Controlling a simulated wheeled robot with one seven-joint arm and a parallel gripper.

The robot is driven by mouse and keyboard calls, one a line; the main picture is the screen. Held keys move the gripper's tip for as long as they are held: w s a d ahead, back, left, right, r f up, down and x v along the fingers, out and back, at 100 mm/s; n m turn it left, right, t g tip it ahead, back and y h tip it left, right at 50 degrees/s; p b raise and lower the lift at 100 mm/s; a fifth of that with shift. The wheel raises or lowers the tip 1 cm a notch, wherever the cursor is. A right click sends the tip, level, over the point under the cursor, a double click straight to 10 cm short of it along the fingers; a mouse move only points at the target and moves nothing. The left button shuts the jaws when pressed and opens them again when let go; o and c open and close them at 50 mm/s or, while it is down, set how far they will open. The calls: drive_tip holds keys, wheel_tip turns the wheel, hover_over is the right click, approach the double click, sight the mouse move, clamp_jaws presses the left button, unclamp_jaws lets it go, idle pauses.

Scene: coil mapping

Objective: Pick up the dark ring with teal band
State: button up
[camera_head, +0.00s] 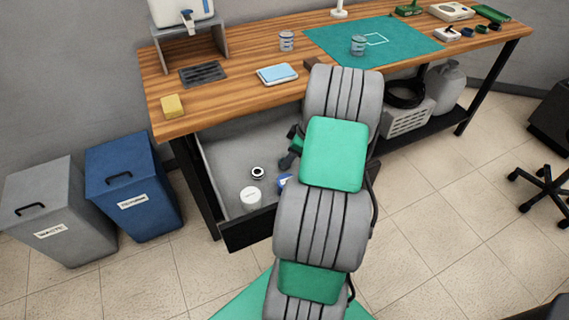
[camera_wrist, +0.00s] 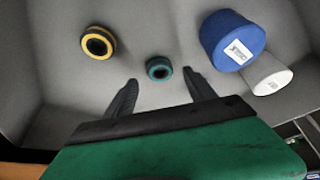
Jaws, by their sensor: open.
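The dark ring with teal band (camera_wrist: 158,68) lies on the grey floor of the open drawer in the wrist view, with a dark centre hole. My gripper (camera_wrist: 160,78) is open and empty, its two dark fingers pointing toward the ring. The ring appears in the gap between the fingertips, slightly beyond them; I cannot tell the height left between them. In the head view my gripper (camera_head: 288,160) is partly hidden behind my arm over the drawer, and I cannot make out the teal ring there.
A yellow-banded ring (camera_wrist: 97,42) lies left of the teal one. A blue container (camera_wrist: 232,40) and a white one (camera_wrist: 268,74) are close on the right. The drawer (camera_head: 240,235) has raised walls under the wooden tabletop (camera_head: 225,98).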

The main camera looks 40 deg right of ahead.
drive_tip(key=x, duration=0.3)
drive_tip(key=shift+f, duration=0.1)
clamp_jaws()
idle(0.5)
